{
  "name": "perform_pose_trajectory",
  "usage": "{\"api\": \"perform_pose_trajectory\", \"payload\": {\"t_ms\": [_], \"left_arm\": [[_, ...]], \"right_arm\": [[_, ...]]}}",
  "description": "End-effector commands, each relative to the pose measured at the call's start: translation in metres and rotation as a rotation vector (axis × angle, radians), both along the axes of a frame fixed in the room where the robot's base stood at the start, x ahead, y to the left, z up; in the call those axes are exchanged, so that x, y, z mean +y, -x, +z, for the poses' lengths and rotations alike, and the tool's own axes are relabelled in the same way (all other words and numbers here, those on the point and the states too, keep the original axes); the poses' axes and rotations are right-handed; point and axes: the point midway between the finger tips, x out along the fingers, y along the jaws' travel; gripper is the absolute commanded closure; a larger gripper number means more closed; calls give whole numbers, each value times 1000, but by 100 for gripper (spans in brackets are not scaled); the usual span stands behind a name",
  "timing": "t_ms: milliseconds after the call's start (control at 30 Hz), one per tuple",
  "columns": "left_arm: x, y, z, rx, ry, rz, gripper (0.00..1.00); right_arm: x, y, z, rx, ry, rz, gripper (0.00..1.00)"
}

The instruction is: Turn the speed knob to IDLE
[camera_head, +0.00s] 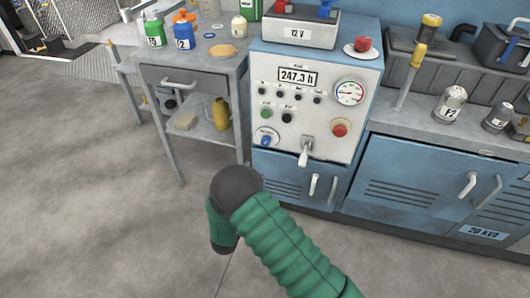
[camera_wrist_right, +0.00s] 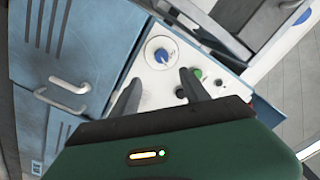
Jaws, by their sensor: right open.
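The speed knob (camera_head: 265,140) is a small blue knob on a round white dial at the lower left of the white control panel (camera_head: 318,110). In the right wrist view the knob (camera_wrist_right: 161,56) and its dial lie just beyond my fingertips, between their lines. The dial's lettering is too small to read. My right gripper (camera_wrist_right: 160,80) is open and empty, its two dark fingers apart, and no contact with the knob shows. In the head view my green right arm rises from the bottom, in front of and below the panel, and its fingers cannot be made out. My left gripper is out of view.
A green button (camera_head: 266,113), a black knob (camera_head: 287,118) and a lever (camera_head: 305,152) are near the speed knob. A red button (camera_head: 340,130) and a gauge (camera_head: 349,92) are on the right. A grey side table (camera_head: 190,75) stands left; blue cabinet doors (camera_head: 425,185) are right.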

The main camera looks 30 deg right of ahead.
Motion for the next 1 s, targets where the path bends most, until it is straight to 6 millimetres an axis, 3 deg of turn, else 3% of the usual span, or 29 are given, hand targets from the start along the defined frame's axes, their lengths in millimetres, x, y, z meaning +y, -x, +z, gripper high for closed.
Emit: {"api": "perform_pose_trajectory", "payload": {"t_ms": [400,600,1000], "left_arm": [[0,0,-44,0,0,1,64],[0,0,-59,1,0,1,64],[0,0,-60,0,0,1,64]], "right_arm": [[-77,-69,-2,0,6,-1,47],[-107,-95,0,1,5,1,47],[-116,-103,4,5,6,4,48]]}}
